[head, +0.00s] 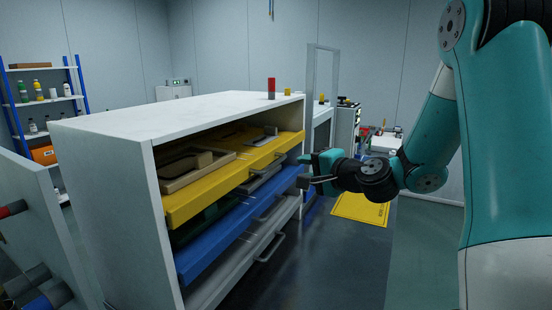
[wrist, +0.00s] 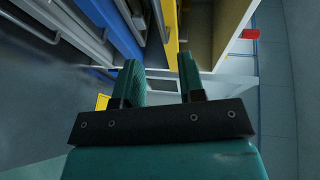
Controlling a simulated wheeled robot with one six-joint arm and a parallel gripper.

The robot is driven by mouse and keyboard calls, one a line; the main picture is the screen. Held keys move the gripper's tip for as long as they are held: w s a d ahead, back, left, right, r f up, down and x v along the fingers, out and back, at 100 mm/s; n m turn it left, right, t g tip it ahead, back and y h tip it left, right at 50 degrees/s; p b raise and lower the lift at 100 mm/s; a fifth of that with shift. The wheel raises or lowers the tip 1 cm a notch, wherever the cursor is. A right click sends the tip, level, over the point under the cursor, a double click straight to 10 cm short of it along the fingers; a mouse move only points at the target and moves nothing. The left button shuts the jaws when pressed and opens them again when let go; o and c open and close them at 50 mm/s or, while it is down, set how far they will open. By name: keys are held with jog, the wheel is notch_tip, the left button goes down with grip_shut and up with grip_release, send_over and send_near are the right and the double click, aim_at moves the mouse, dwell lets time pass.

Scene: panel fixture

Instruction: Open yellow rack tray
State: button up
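The yellow tray (head: 225,188) is the upper tray in a white rack (head: 158,222), with a tan part lying on it. Its front runs across the rack's open face and sits close to the rack's front edge. A grey handle (head: 264,166) shows along its front. My gripper (head: 303,172) is off the right end of the tray fronts, apart from the yellow tray. In the wrist view my gripper (wrist: 160,62) has its two fingers spread with nothing clearly held between them. A yellow strip of the tray (wrist: 172,35) shows beyond the fingertips.
Below are a dark green tray (head: 195,228), a blue tray (head: 215,243) and a grey tray (head: 235,274), some with projecting handles. A red cylinder (head: 271,84) stands on the rack top. A blue shelf (head: 45,100) is at left. The floor (head: 345,265) in front is clear.

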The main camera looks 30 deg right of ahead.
aim_at(277, 164)
jog(key=p+x, duration=0.4)
jog(key=x, duration=0.6)
jog(key=shift+w+a+r, duration=0.15)
jog(key=shift+w+a, duration=0.05)
jog(key=shift+w, duration=0.05)
jog(key=shift+w+a+f+p, duration=0.1)
jog(key=shift+w+f+p, duration=0.2)
jog(key=shift+w+p, duration=0.25)
jog(key=shift+w, duration=0.1)
grip_shut()
